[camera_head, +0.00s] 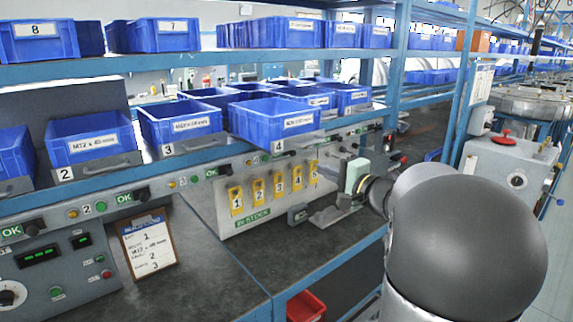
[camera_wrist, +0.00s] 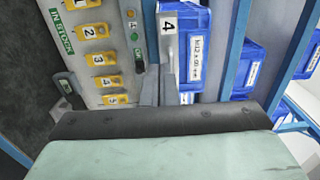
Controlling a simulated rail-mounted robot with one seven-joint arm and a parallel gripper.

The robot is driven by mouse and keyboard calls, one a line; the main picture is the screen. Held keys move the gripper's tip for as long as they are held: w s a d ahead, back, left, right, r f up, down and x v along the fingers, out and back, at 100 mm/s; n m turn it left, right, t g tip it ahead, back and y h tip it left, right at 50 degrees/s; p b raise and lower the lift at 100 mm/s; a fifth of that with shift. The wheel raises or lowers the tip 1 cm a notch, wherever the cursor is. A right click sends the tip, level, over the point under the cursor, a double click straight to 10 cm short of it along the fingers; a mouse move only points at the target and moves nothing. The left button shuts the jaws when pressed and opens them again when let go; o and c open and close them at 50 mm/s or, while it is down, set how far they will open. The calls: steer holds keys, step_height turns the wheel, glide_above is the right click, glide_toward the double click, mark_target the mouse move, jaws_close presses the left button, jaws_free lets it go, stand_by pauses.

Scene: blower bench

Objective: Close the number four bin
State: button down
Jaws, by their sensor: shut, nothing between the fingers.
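The number four bin (camera_head: 272,118) is a blue open-topped bin with a white label, on the shelf right of the number three bin (camera_head: 183,124). Its grey front plate marked 4 (camera_head: 279,146) overhangs the shelf's front rail, so it sticks out further than its neighbours. In the wrist view, the 4 plate (camera_wrist: 168,22) and blue bin side (camera_wrist: 190,55) show just beyond the fingers. My gripper (camera_head: 322,172) is shut and empty, below and right of the bin's front. Its grey fingers (camera_wrist: 160,76) look close to the plate; contact cannot be told.
Yellow numbered tags (camera_head: 257,191) hang on a panel below the bins. A small grey device (camera_head: 298,214) stands on the dark bench. A blue post (camera_head: 399,65) rises behind my arm. A clipboard (camera_head: 148,245) leans at the left; the front bench is mostly clear.

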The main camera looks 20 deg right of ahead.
mark_target(283, 151)
steer(key=p+x, duration=0.3)
steer(key=x, duration=1)
steer(key=shift+w+p, duration=0.35)
steer(key=shift+w, duration=0.05)
steer(key=shift+a+f, duration=0.1)
